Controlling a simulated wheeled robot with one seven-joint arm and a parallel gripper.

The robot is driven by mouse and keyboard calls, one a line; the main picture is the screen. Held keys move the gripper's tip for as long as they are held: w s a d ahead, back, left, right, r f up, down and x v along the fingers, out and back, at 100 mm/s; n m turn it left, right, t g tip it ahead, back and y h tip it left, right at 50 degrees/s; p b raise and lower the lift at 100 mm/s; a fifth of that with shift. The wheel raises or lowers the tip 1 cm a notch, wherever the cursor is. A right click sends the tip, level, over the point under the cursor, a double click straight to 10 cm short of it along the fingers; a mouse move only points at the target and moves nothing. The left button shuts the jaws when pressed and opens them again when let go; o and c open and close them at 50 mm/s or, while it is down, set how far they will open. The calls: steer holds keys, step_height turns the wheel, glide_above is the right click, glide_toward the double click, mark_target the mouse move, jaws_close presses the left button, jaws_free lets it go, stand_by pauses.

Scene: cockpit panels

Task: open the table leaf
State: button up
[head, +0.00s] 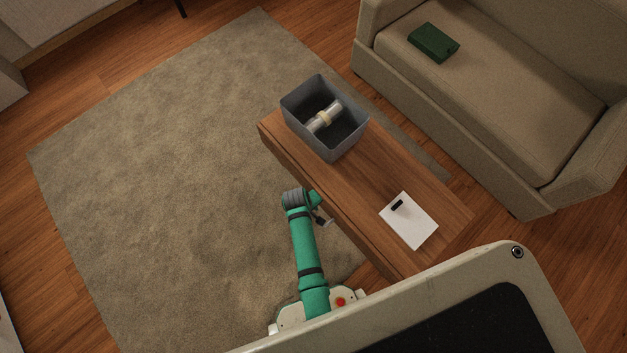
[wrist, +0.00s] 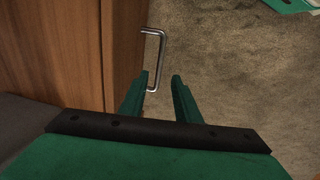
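The wooden table (head: 365,175) stands in the middle of the head view, beside the sofa. In the wrist view its wood (wrist: 50,45) fills the left side. A silver U-shaped handle (wrist: 162,50) sticks out from the table's side face. My gripper (wrist: 161,76) is open, its two green fingers apart. The handle's near end shows between the fingertips, close to the left finger; I cannot tell whether they touch. In the head view my gripper (head: 326,221) is beside the table's left long side, and the handle cannot be made out there.
A grey bin (head: 343,148) holding a pale rolled object (head: 324,117) stands on the table's far end. A white sheet (head: 412,226) with a small black item lies on the near end. A beige sofa (head: 480,95) stands at right. The rug (head: 180,180) left of the table is clear.

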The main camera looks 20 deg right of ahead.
steer(key=f, duration=0.3)
steer(key=d+f, duration=0.1)
steer(key=f, duration=0.5)
steer(key=shift+w+d+f, duration=0.35)
steer(key=shift+d+f, duration=0.05)
steer(key=shift+c, duration=0.5)
jaws_close()
